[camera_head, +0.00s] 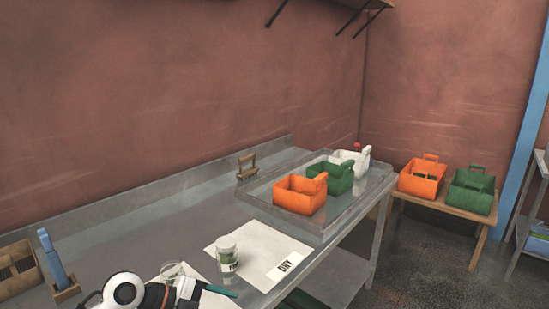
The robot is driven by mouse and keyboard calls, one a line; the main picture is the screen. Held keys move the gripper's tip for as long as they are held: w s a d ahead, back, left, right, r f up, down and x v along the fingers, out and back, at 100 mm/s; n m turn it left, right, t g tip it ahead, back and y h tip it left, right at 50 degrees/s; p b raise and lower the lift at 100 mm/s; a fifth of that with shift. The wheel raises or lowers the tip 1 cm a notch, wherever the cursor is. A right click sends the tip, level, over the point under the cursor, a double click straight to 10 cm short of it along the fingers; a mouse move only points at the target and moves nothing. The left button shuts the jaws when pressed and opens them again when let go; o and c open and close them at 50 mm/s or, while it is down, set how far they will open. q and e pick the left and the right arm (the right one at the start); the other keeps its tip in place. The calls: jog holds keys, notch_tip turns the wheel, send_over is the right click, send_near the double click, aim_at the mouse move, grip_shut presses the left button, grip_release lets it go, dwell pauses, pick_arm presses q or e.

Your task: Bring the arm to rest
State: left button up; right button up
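One of my arms, white and black, shows at the bottom edge in the head view, coming in from the left, so I take it as my left. Its gripper (188,293) is low over the metal table (150,235). Its fingers are too small and cut off to tell open from shut. A thin teal-green stick (221,291) lies by its tip; I cannot tell whether it is held. A lidded glass jar (227,254) with green contents stands upright on a white sheet (262,245), right of the gripper. A clear glass vessel (172,271) stands just behind the arm. My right gripper is not in view.
A "DRY" card (287,266) lies on the sheet. A blue tool (55,262) stands upright at left, by a wooden box (18,268).

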pick_arm(q)
jog(key=s+d+r+t+h, duration=0.2)
jog(key=d+r+t+h, duration=0.1)
jog(key=d+r+h, duration=0.25)
jog(key=w+a+r+n+t+y, duration=0.1)
jog(key=a+r+n+t+y, duration=0.35)
jog(key=n+t, duration=0.75)
jog(key=s+a+f+n+g+y, duration=0.2)
jog(key=a+f+n+y, duration=0.4)
jog(key=f+y, duration=0.1)
jog(key=s+a+f+n+g+y, duration=0.1)
jog(key=s+a+f+n+y, duration=0.2)
jog(key=a+f+n+y, duration=0.3)
jog(key=s+d+f+m+g+h, duration=0.1)
jog(key=s+f+g, duration=0.5)
jog(key=s, duration=0.4)
jog(key=s+d+f+m+g, duration=0.1)
jog(key=s+f+g, duration=0.4)
jog(key=s+f, duration=0.3)
jog(key=s+f+g, duration=0.1)
jog(key=s+f, duration=0.1)
jog(key=f, duration=1.1)
jog(key=s+f+g, duration=0.1)
jog(key=s+f, duration=0.1)
jog(key=f, duration=1.1)
jog(key=s+a+f, duration=0.3)
jog(key=s+f, duration=1.2)
jog(key=shift+s+g, duration=0.2)
jog(key=shift+g, duration=0.2)
